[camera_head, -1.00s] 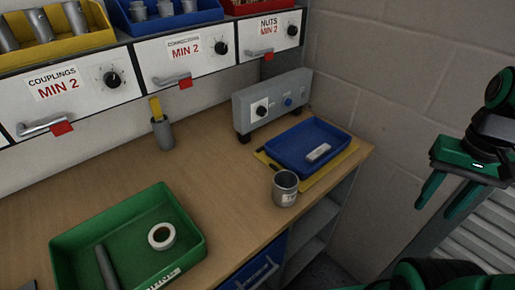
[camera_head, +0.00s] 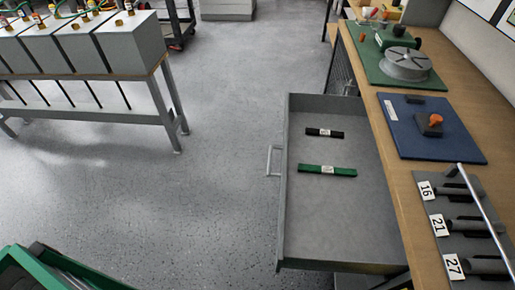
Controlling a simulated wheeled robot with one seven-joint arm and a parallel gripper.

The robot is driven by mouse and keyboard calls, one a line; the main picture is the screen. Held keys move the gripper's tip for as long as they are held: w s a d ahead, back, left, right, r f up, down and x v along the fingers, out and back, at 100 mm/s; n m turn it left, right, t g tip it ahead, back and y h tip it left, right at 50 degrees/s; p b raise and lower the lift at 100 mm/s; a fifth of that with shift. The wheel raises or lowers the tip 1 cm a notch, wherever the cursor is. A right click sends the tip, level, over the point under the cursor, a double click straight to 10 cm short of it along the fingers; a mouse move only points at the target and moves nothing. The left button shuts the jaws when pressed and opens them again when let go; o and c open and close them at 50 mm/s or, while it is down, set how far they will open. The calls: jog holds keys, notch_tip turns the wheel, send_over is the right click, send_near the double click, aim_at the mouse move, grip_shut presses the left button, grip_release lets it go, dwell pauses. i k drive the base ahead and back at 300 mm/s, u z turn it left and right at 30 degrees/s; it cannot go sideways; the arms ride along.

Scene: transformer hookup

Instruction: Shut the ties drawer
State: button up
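The ties drawer (camera_head: 325,220) is a grey drawer standing pulled out from under the wooden bench on the right. Its front panel, on the left side, carries a pale bar handle (camera_head: 272,161). Inside lie a black labelled bundle (camera_head: 312,131) and a green labelled bundle (camera_head: 345,171), apart from each other. No label naming the drawer can be read. My gripper is not recognisable in this view. A green and black part at the lower left corner may be mine.
The bench (camera_head: 395,185) holds a green mat with a round grey fixture (camera_head: 407,64), a blue board with an orange-topped piece (camera_head: 435,118) and a rack numbered 16, 21, 27 (camera_head: 465,222). A stand with grey boxes (camera_head: 85,50) is at upper left. The floor between is clear.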

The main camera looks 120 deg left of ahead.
aim_at(333, 223)
jog(key=u, duration=3.1)
jog(key=k, duration=0.55)
jog(key=u, duration=0.1)
jog(key=i, duration=0.5)
jog(key=u, duration=0.55)
